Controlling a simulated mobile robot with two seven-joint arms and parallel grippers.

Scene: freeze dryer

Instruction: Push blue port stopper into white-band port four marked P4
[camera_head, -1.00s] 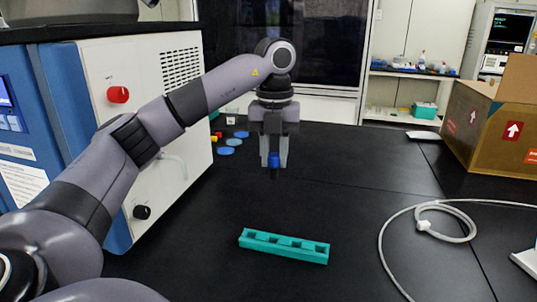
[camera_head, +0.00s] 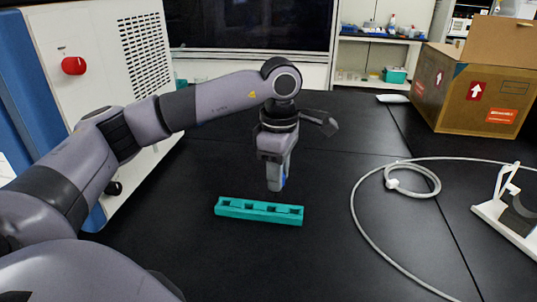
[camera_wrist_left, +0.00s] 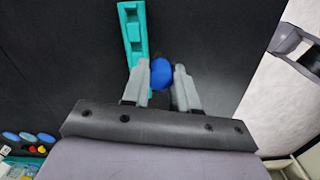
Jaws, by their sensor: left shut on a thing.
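My left gripper (camera_head: 277,184) points down over the black bench, just behind the teal rack in the picture. It is shut on the blue stopper (camera_wrist_left: 162,74). The teal rack (camera_head: 225,211) lies on the bench with several dark square slots that look empty. In the wrist view the rack (camera_wrist_left: 128,23) runs up from beside the stopper. The stopper appears to be above the bench. The port marked P4 and its white band cannot be made out. My right gripper is not in view.
The white and blue machine (camera_head: 125,100) with a red knob (camera_head: 74,66) stands at the left. A cardboard box (camera_head: 460,95) is at the back right. A coiled pale hose (camera_head: 437,187) and a white stand (camera_head: 500,221) lie at the right. Blue discs (camera_wrist_left: 28,136) show in the wrist view.

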